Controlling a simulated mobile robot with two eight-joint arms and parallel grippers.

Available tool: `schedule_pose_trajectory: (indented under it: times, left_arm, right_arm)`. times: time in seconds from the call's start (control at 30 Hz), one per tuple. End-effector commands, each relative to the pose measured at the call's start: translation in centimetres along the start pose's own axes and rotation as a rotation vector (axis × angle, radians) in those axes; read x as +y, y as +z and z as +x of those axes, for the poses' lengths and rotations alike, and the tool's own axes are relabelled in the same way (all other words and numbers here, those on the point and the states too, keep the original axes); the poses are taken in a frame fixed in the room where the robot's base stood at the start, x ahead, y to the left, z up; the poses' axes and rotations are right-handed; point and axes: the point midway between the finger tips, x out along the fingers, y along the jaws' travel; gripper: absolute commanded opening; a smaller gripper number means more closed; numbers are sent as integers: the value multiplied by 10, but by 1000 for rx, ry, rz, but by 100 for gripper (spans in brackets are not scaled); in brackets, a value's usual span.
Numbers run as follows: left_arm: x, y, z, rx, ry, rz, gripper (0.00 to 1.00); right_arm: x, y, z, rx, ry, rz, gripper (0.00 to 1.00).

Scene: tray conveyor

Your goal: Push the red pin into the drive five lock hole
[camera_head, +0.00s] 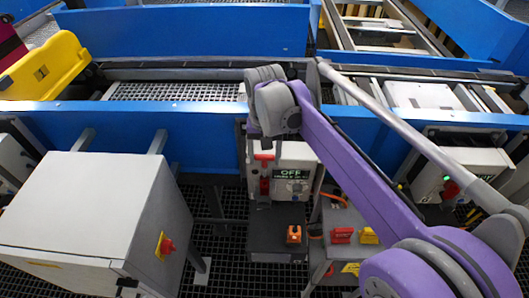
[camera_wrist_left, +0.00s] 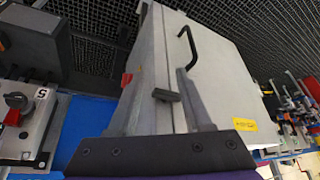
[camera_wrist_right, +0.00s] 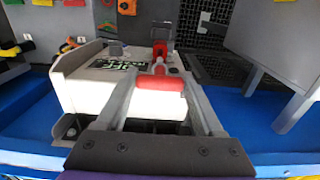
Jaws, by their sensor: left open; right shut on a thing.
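My right gripper (camera_head: 265,150) points down at the front of a light grey drive box (camera_head: 295,170) whose display reads OFF. In the right wrist view the right gripper (camera_wrist_right: 160,75) is shut on a red pin (camera_wrist_right: 157,84), which lies against or just before the box (camera_wrist_right: 95,85). The pin (camera_head: 264,157) also shows in the head view. A red handle (camera_head: 264,185) is just below it on the box. The lock hole is not visible and no number on this box is readable. My left gripper (camera_wrist_left: 155,85) is open and empty in front of a grey cabinet (camera_wrist_left: 225,75).
A large grey cabinet (camera_head: 85,210) stands at left. Orange, red and yellow locks (camera_head: 342,235) sit on low grey stands. A blue conveyor rail (camera_head: 130,125) runs behind the box. Another drive box (camera_head: 470,175) with a green light is at right. A red-knobbed box (camera_wrist_left: 30,120) is left in the left wrist view.

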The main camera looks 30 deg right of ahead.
Motion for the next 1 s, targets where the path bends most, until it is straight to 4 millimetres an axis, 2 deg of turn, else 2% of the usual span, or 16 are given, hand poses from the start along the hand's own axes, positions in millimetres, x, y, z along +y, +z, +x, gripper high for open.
schedule_pose_trajectory:
  times: [0.1,0.3,1.0]
  left_arm:
    - [0,8,8,-6,0,0,50]
    - [0,13,14,-9,0,0,50]
    - [0,11,12,-8,0,0,50]
  right_arm:
    - [0,0,15,-1,1,0,14]
    - [0,0,26,0,0,0,14]
    - [0,0,27,0,0,0,14]
